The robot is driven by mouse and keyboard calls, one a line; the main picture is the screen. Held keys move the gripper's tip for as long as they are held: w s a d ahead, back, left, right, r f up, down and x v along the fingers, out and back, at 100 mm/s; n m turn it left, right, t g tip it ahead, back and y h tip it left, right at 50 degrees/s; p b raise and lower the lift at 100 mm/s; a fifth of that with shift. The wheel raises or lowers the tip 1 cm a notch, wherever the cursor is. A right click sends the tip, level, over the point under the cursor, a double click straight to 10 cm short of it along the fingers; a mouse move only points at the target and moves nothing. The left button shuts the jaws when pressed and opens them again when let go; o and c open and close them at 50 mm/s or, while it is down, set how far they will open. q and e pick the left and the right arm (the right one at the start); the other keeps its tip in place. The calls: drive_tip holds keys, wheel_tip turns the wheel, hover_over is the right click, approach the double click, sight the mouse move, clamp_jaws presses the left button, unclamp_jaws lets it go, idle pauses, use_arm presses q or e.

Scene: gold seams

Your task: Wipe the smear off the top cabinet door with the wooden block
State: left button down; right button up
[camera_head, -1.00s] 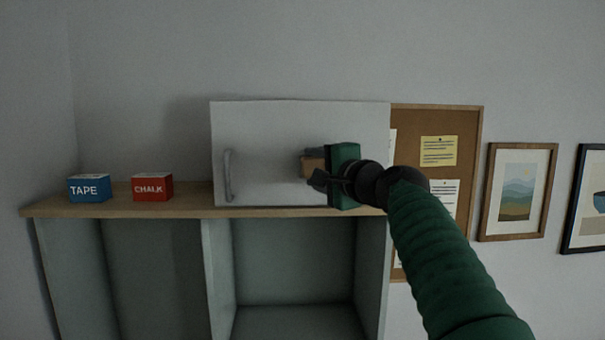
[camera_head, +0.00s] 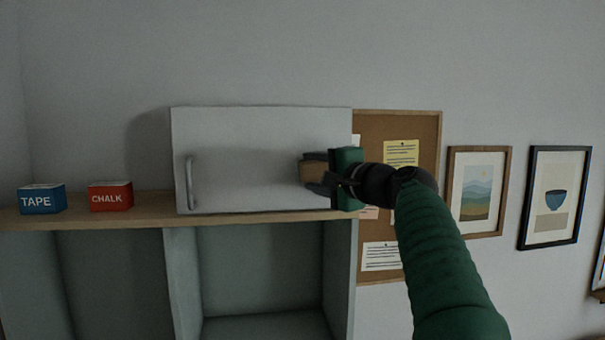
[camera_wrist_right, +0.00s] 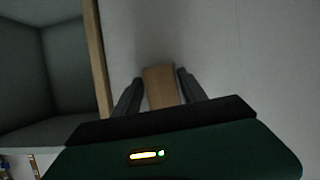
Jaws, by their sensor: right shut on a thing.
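The top cabinet door (camera_head: 240,140) is a pale grey panel with a bar handle (camera_head: 189,182) near its left edge, standing above the wooden shelf top. My right gripper (camera_head: 315,172) is at the door's right part, shut on the wooden block (camera_head: 308,172). In the right wrist view, the wooden block (camera_wrist_right: 160,86) sits between the two dark fingers, its far end toward the pale door surface. I cannot tell if it touches the door. No distinct smear can be made out; a soft dark shade lies around the block. My left gripper is not in view.
A blue TAPE box (camera_head: 42,199) and a red CHALK box (camera_head: 110,196) stand on the wooden shelf top (camera_head: 150,208), left of the door. Open compartments (camera_head: 260,270) lie below. A cork board (camera_head: 425,150) and framed pictures (camera_head: 480,190) hang at the right.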

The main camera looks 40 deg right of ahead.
drive_tip(key=shift+s+d, duration=0.1)
drive_tip(key=shift+d, duration=0.1)
drive_tip(key=shift+w+a, duration=0.4)
drive_tip(key=shift+a, duration=0.25)
drive_tip(key=shift+w+a, duration=0.4)
drive_tip(key=shift+a, duration=0.25)
drive_tip(key=shift+w+a, duration=0.55)
drive_tip(key=shift+a, duration=0.3)
drive_tip(key=shift+w+a, duration=0.5)
drive_tip(key=shift+a, duration=0.3)
drive_tip(key=shift+w+a+r+p, duration=0.1)
drive_tip(key=shift+w+a+p, duration=0.2)
drive_tip(key=shift+a, duration=0.2)
drive_tip(key=shift+w+a+p, duration=0.25)
drive_tip(key=shift+a+p, duration=0.05)
drive_tip(key=shift+a, duration=0.15)
drive_tip(key=shift+w+a, duration=0.4)
drive_tip(key=shift+a, duration=0.2)
drive_tip(key=shift+w+a+r+p, duration=0.1)
drive_tip(key=shift+w+a+p, duration=0.2)
drive_tip(key=shift+a+p, duration=0.2)
drive_tip(key=shift+w+a+p, duration=0.3)
drive_tip(key=shift+a+p, duration=0.05)
drive_tip(key=shift+a, duration=0.15)
drive_tip(key=shift+w+a+f, duration=0.2)
drive_tip(key=shift+w+a, duration=0.05)
drive_tip(key=shift+a, duration=0.15)
